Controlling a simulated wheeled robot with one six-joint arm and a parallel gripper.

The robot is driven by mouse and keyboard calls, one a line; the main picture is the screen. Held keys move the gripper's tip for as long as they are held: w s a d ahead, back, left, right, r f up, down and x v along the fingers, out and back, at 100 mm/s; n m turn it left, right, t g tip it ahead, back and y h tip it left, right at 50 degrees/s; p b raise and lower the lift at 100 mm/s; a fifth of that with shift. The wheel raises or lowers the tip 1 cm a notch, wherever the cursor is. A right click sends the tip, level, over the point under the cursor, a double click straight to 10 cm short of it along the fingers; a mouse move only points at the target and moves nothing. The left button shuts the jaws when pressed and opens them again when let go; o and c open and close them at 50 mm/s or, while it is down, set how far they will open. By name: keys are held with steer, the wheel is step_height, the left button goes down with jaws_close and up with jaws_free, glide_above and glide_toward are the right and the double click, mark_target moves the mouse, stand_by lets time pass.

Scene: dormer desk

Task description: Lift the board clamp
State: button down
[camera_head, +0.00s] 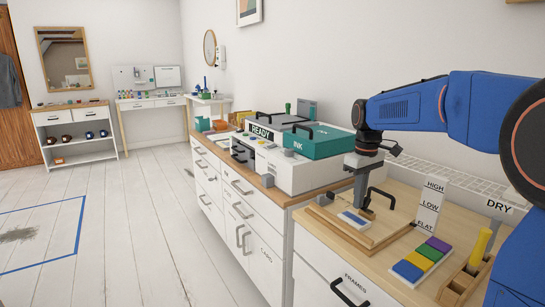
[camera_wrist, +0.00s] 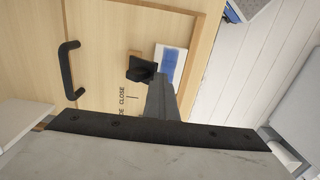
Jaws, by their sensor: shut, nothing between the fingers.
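The board clamp appears to be the wooden frame (camera_head: 325,222) on the near counter, with a black arched handle (camera_head: 381,191) standing on it. In the wrist view the pale wooden surface (camera_wrist: 105,35) fills the left and middle, with the black handle (camera_wrist: 67,70) at left. A white and blue card (camera_head: 354,220) lies on the board; it also shows in the wrist view (camera_wrist: 172,65). My gripper (camera_head: 359,204) points down over the board, left of the handle. Its fingers (camera_wrist: 158,85) are shut and empty, apart from the handle. A small black block (camera_wrist: 141,68) shows beside the fingertips; whether they touch is unclear.
A white HIGH, LOW, FLAT block (camera_head: 430,205) and a coloured block strip (camera_head: 422,258) stand right of the board. A yellow-handled tool (camera_head: 480,248) sits in a wooden holder. A printer-like machine (camera_head: 300,170) with a green INK box (camera_head: 318,142) stands left. Open floor lies further left.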

steer(key=shift+w+d+f, duration=0.15)
steer(key=shift+w+d, duration=0.15)
steer(key=shift+w, duration=0.25)
steer(key=shift+w+d+f, duration=0.1)
steer(key=shift+w+d, duration=0.15)
steer(key=shift+w, duration=0.25)
stand_by(0.4)
steer(key=shift+w+a, duration=0.1)
steer(key=shift+a, duration=0.05)
stand_by(0.3)
steer(key=shift+r, duration=0.1)
steer(key=shift+w+d+r, duration=0.1)
steer(key=shift+d+r, duration=0.1)
steer(key=shift+d, duration=0.1)
steer(key=d, duration=0.3)
steer(key=w+d+r, duration=0.1)
steer(key=d, duration=0.1)
steer(key=shift+r, duration=0.1)
step_height(320, 180, up, 6)
steer(key=shift+f, duration=0.2)
stand_by(0.4)
